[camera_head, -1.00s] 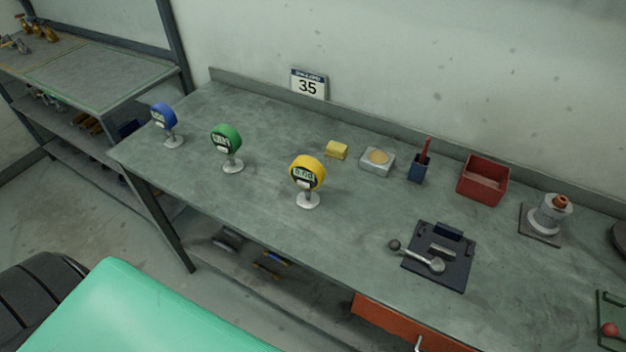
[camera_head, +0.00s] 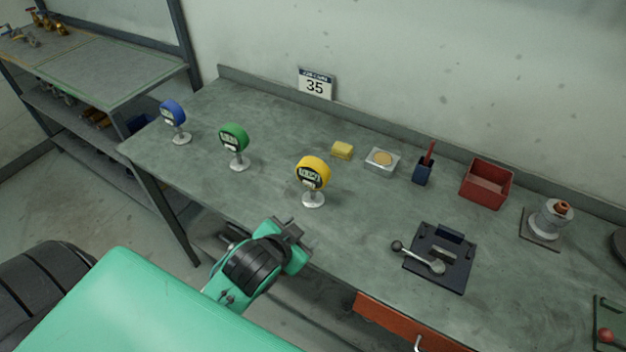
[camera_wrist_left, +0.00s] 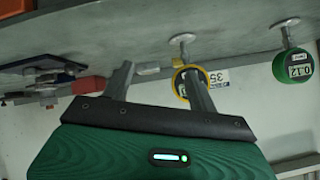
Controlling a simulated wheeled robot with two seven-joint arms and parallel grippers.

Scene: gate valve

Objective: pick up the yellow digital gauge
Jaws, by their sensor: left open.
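The yellow digital gauge (camera_head: 313,174) stands upright on its round white base on the workbench, in the middle of the head view. In the left wrist view the yellow gauge (camera_wrist_left: 179,86) appears upside down, partly hidden behind one finger. My left gripper (camera_head: 297,232) is at the bench's front edge, in front of and below-left of the yellow gauge in the head view. In the left wrist view its two fingers (camera_wrist_left: 158,82) are apart, with nothing held between them. A green gauge (camera_head: 234,139) and a blue gauge (camera_head: 173,115) stand to the left. My right gripper is not in view.
A small yellow block (camera_head: 342,150), a grey box with a round top (camera_head: 382,160), a blue holder (camera_head: 423,172) and a red bin (camera_head: 486,184) line the back. A dark fixture (camera_head: 440,258) lies at right. Bench around the yellow gauge is clear.

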